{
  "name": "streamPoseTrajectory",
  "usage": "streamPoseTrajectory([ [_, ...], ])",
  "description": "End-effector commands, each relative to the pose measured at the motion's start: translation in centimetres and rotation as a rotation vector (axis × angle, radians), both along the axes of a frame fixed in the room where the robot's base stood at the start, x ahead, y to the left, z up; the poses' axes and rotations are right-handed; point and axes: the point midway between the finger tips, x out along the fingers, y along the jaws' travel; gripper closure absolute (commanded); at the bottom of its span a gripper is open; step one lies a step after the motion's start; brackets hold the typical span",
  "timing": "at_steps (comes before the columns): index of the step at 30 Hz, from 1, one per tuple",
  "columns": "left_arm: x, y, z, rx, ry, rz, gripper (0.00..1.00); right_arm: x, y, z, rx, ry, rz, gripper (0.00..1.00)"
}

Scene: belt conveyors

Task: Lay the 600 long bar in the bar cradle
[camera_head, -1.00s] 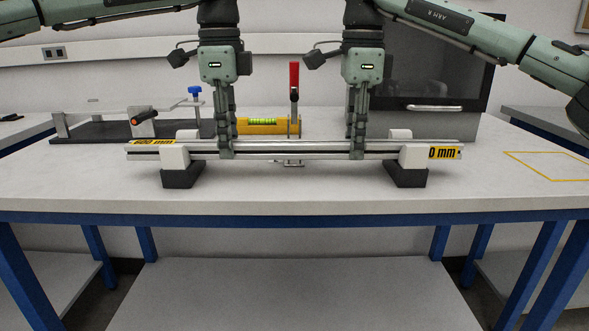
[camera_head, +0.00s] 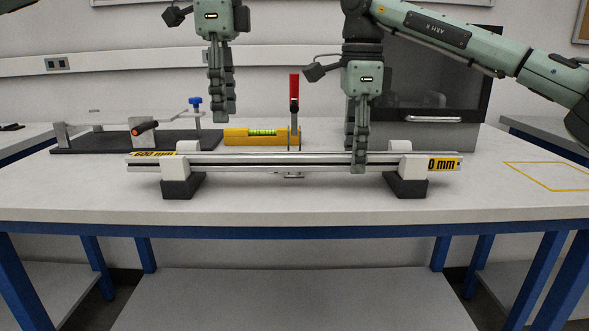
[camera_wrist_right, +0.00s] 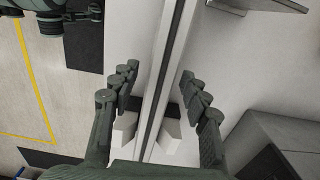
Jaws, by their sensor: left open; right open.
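The 600 long bar (camera_head: 270,162), silver with yellow end labels, lies level across the bar cradle's two white blocks with black feet, the left block (camera_head: 175,164) and the right block (camera_head: 404,168). My left gripper (camera_head: 223,116) is open and empty above the bar, clear of it. My right gripper (camera_head: 355,158) is open around the bar, just left of the right block. In the right wrist view the bar (camera_wrist_right: 167,60) runs between my right gripper's spread fingers (camera_wrist_right: 159,73), with visible gaps on both sides. The bar's underside contact with the blocks is partly hidden.
Behind the bar stand a yellow level (camera_head: 250,136), a red-handled clamp (camera_head: 294,92) and a dark fixture plate (camera_head: 90,142) with a blue knob. A dark cabinet (camera_head: 430,100) stands behind the right arm. The table's front strip (camera_head: 290,203) is clear.

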Motion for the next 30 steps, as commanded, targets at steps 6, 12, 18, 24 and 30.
streamPoseTrajectory([
  [6,0.0,-0.1,3.0,-0.001,-0.001,0.001,0.54,0.0,0.0,0.0,0.0,0.0,0.0,0.54],
  [12,0.0,0.0,3.6,0.0,0.001,-0.001,0.54,0.0,0.1,1.1,0.001,-0.003,0.0,0.54],
  [18,0.0,0.0,3.6,0.0,0.001,-0.001,0.54,0.0,0.1,5.0,0.001,-0.004,-0.001,0.54],
  [24,0.0,0.0,3.6,0.0,0.001,0.0,0.54,0.0,0.0,9.3,-0.003,-0.005,-0.003,0.54],
  [30,0.0,0.0,3.6,0.0,0.001,0.0,0.54,0.0,0.0,11.6,-0.002,-0.002,-0.002,0.54],
])
